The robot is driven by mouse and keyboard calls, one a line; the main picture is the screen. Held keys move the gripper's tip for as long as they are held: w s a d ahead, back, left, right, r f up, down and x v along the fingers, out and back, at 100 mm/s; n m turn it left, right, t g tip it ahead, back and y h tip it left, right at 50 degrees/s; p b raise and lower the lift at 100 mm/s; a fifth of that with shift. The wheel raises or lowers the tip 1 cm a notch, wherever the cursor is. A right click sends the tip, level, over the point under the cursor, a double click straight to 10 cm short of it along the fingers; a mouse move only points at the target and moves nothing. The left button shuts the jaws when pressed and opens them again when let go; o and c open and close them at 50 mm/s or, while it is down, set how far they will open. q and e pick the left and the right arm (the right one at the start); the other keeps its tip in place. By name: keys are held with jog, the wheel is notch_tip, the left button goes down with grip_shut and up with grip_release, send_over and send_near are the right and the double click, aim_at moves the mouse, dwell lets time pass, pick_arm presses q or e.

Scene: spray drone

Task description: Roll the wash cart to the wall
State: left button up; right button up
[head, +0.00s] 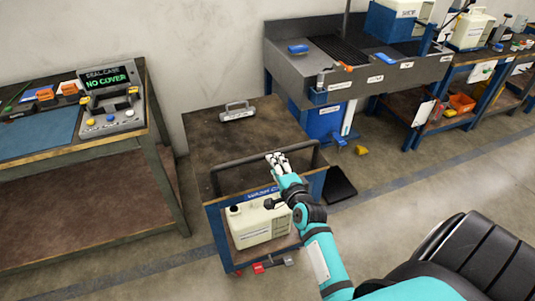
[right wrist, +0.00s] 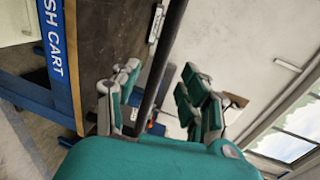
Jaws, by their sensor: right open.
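The wash cart (head: 202,143) stands in the middle of the head view, with a worn dark top, a blue frame and a label (head: 261,194) partly hidden by my arm. A dark bar handle (head: 232,160) runs across its near end. My right gripper (head: 277,160) is at the right part of this handle. In the right wrist view the handle (right wrist: 165,60) passes between the spread fingers of the open gripper (right wrist: 158,88). The plain wall (head: 210,50) is behind the cart; I cannot tell whether they touch. My left gripper is not in view.
A cream canister (head: 258,226) sits on the cart's lower shelf, and a small metal handled piece (head: 237,111) lies on top. A workbench (head: 90,148) stands at left, a sink unit (head: 350,85) at right. A black mat (head: 342,186) lies on the floor.

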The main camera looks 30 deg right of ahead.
jog(key=x, duration=0.7)
jog(key=shift+w+f, duration=0.1)
grip_shut()
dwell(0.6)
